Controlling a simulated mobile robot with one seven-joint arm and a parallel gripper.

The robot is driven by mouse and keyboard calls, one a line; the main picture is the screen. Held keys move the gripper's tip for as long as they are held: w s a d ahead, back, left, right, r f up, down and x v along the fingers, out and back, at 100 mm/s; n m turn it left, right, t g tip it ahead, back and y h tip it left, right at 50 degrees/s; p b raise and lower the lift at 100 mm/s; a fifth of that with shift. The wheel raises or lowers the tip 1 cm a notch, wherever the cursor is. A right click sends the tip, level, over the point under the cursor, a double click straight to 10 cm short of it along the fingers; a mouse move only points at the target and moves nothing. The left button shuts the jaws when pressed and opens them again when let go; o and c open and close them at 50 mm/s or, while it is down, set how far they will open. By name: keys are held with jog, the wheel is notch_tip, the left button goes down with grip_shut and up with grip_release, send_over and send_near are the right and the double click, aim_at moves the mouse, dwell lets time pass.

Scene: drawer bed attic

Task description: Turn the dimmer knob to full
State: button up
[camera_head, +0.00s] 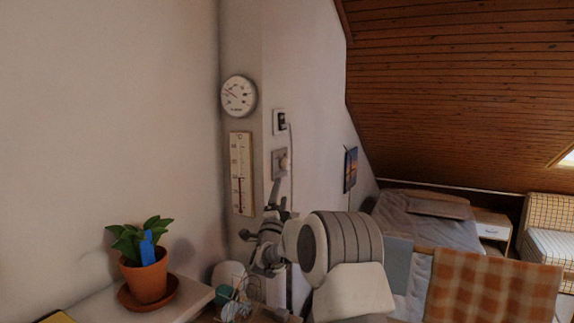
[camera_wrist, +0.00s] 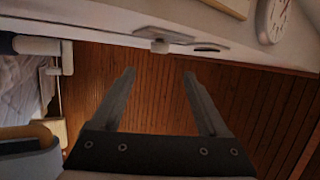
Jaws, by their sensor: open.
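The dimmer (camera_head: 277,167) is a pale square plate on the narrow wall, with a round beige knob (camera_head: 284,162) standing out from it. In the wrist view the plate (camera_wrist: 178,36) and the knob (camera_wrist: 159,46) show at the top, beyond my fingertips and roughly between their lines. My gripper (camera_head: 277,196) is just below the dimmer in the head view. In the wrist view my gripper (camera_wrist: 159,73) has its two fingers wide apart with nothing between them. It looks apart from the knob. The knob's setting cannot be read.
A white switch plate (camera_head: 279,122) sits above the dimmer, with a cord running down beside it. A round gauge (camera_head: 239,95) and a thermometer (camera_head: 241,174) hang left. A potted plant (camera_head: 146,277) stands lower left. A chequered orange blanket (camera_head: 490,288) hangs lower right.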

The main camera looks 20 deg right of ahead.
aim_at(286, 168)
jog(key=shift+p+x, duration=2.55)
jog(key=shift+x, duration=5)
jog(key=shift+r, duration=0.1)
grip_shut()
